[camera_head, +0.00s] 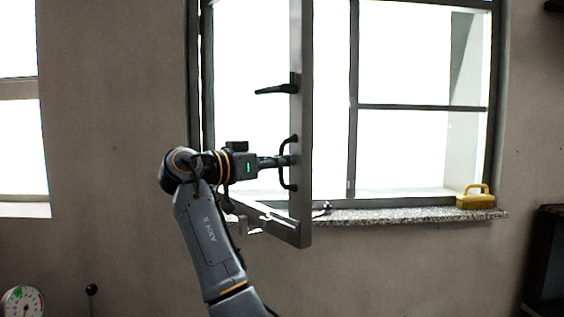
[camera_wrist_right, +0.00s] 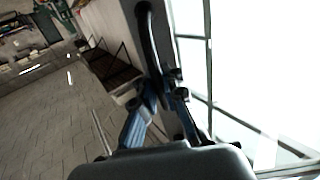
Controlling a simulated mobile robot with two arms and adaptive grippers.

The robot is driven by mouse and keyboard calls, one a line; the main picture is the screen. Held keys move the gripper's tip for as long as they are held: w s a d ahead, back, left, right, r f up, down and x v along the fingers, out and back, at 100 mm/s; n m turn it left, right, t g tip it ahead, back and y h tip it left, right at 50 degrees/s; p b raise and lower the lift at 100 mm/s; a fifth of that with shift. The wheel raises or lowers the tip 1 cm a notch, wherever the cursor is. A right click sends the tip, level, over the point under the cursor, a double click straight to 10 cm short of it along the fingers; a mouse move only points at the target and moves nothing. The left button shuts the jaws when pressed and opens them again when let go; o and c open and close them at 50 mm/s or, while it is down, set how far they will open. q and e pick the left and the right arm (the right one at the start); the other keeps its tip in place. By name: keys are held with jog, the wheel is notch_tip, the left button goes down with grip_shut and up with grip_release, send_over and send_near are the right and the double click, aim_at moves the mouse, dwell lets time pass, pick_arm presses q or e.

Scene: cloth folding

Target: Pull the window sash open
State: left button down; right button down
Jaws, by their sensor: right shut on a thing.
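The window sash (camera_head: 302,115) stands swung out into the room, at an angle to its frame. Its lower rail slants from the left side of the frame towards me. A dark curved pull handle (camera_head: 282,180) sits on the sash's edge post, below a black lever handle (camera_head: 275,90) that points left. My right gripper (camera_head: 284,161) is shut on the pull handle, coming from the left. In the right wrist view my right gripper's fingers (camera_wrist_right: 168,88) close around the dark bar of the pull handle (camera_wrist_right: 149,40). My left gripper is in neither view.
A granite sill (camera_head: 400,214) runs under the fixed window frame (camera_head: 353,100). A yellow brush-like object (camera_head: 475,197) stands on its right end. A dark piece of furniture (camera_head: 548,255) is at the lower right. A round dial (camera_head: 22,301) is at the lower left.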

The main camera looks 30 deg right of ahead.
jog(key=c, duration=1.7)
grip_release()
jog(key=shift+r, duration=0.1)
jog(key=a, duration=0.8)
jog(key=s+a, duration=0.1)
jog(key=a, duration=0.3)
jog(key=shift+a, duration=0.15)
